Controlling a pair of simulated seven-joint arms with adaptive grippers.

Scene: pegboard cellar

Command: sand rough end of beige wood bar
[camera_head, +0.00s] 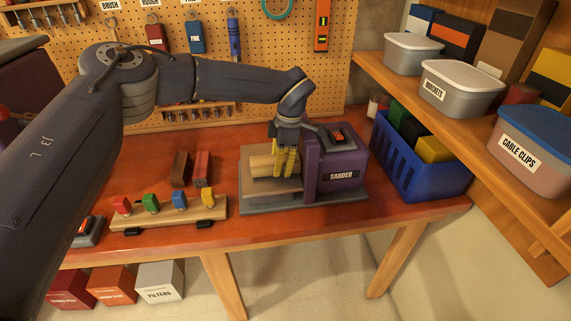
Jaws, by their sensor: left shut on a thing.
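My left gripper (285,164) reaches down from above at the sander, with its yellow fingers shut on the beige wood bar (262,162). The bar lies across the tan table of the purple sander (341,177). Its right end is toward the purple housing and is partly hidden by the fingers. I cannot tell whether that end touches the sanding face. My right gripper is not in view.
Two darker bars, one brown (180,169) and one reddish (202,169), lie left of the sander. A wooden rack (169,221) holds several coloured pieces in front of them. A blue crate (424,170) stands at the right. The front right of the red bench is clear.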

